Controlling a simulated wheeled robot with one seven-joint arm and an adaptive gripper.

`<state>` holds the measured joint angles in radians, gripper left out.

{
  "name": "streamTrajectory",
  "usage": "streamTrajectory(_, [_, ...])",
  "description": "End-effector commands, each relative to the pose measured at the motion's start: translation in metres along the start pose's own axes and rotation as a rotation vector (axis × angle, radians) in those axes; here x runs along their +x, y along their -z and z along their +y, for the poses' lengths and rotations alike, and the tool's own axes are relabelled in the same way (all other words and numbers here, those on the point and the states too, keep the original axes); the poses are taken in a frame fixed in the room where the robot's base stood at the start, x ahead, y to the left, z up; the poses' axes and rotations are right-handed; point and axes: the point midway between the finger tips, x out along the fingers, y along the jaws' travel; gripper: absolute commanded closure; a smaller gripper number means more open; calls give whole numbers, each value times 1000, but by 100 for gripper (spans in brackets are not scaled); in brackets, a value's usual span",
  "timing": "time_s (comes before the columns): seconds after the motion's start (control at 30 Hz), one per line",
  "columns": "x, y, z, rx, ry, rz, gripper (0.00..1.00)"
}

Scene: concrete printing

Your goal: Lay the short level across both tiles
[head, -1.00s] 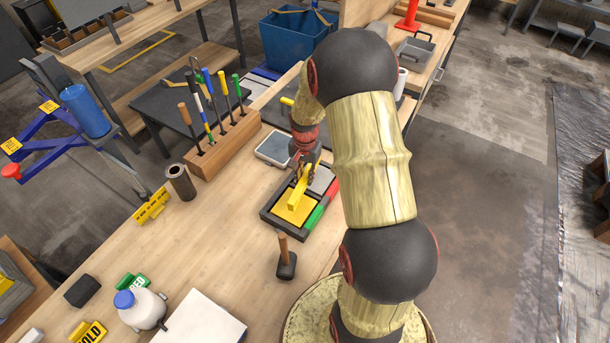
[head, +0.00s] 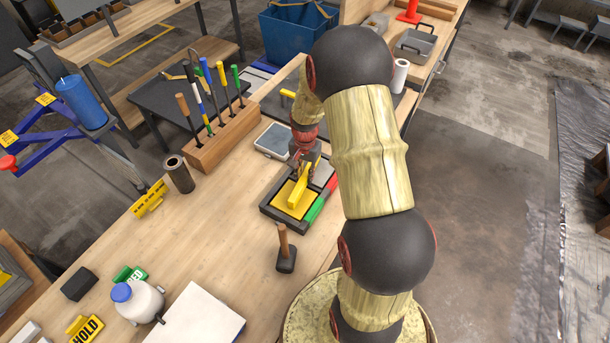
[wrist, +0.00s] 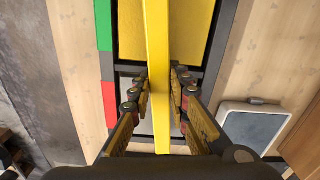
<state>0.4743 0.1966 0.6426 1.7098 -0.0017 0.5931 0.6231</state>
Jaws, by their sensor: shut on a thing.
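The short level is a yellow bar (head: 297,193), also in the wrist view (wrist: 157,45). My gripper (head: 304,168) is shut on it, with a finger on each side in the wrist view (wrist: 160,92). The level runs lengthwise over a yellow tile (head: 283,207) and a grey tile (head: 323,174), which lie in a black tray (head: 268,211). In the wrist view the yellow tile (wrist: 193,30) is at the top, and the grey tile is partly hidden behind the fingers. Whether the level touches the tiles is not clear.
Green (head: 315,208) and red (head: 329,187) strips line the tray's right side. A grey-topped device (head: 273,140) sits close behind the tray. A mallet (head: 286,258) stands in front, and a wooden tool rack (head: 222,143) behind left.

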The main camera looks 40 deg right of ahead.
Motion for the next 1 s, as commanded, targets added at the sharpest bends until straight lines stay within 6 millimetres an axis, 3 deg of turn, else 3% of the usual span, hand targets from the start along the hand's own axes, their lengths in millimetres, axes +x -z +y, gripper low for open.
streamTrajectory(0.8, [9,0,0,0,0,0,100])
streamTrajectory(0.83, [9,0,0,0,0,0,82])
streamTrajectory(1.0, [9,0,0,0,0,0,72])
